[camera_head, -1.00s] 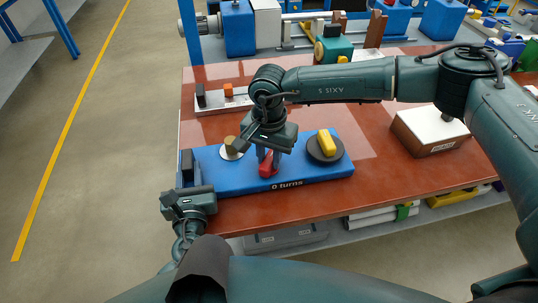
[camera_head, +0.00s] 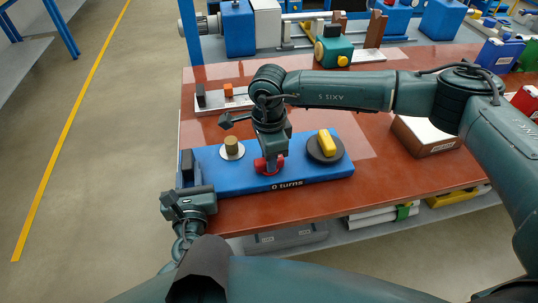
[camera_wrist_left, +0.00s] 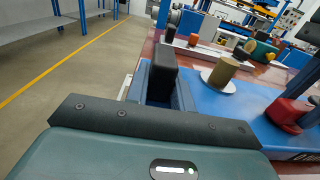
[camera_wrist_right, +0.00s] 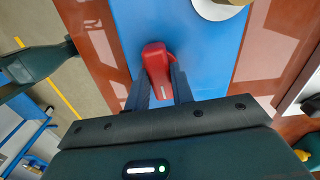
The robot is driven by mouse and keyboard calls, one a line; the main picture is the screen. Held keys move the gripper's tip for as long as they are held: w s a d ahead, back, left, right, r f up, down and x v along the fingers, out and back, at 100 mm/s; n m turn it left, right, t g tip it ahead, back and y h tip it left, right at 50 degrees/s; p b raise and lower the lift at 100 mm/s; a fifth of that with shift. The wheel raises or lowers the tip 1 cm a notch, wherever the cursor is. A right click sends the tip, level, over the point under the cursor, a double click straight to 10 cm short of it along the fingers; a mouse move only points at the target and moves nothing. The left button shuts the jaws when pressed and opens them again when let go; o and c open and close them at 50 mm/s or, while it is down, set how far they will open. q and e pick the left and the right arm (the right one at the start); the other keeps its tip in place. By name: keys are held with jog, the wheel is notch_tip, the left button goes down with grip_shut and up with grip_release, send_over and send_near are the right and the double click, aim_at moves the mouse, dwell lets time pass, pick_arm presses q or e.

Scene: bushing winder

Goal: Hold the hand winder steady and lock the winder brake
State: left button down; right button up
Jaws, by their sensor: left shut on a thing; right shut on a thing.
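The hand winder is a blue base (camera_head: 230,180) on the red-brown table, with "0 turns" on its front. Its black grip block (camera_head: 187,161) stands at the left end. My left gripper (camera_wrist_left: 162,88) is shut on this block. A red brake lever (camera_head: 259,165) sits near the middle front of the base. My right gripper (camera_wrist_right: 160,82) points down and is shut on the red lever, which also shows between its fingers in the right wrist view (camera_wrist_right: 155,62). A tan spool (camera_head: 231,145) on a white disc stands left of the lever. A dark disc with a yellow handle (camera_head: 326,143) is right.
A pale plate (camera_head: 225,101) with a black and an orange block lies behind the winder. A white-topped brown box (camera_head: 425,137) stands to the right. Machine parts, including a green one (camera_head: 334,50), stand at the back. The table's front edge is close to the winder.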

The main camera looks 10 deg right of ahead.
pick_arm(q)
jog(key=shift+a, duration=0.1)
pick_arm(e)
jog(key=shift+m, duration=0.6)
jog(key=o, duration=1)
jog(key=shift+r, duration=0.1)
notch_tip(320, 180, up, 12)
jog(key=shift+f, duration=0.1)
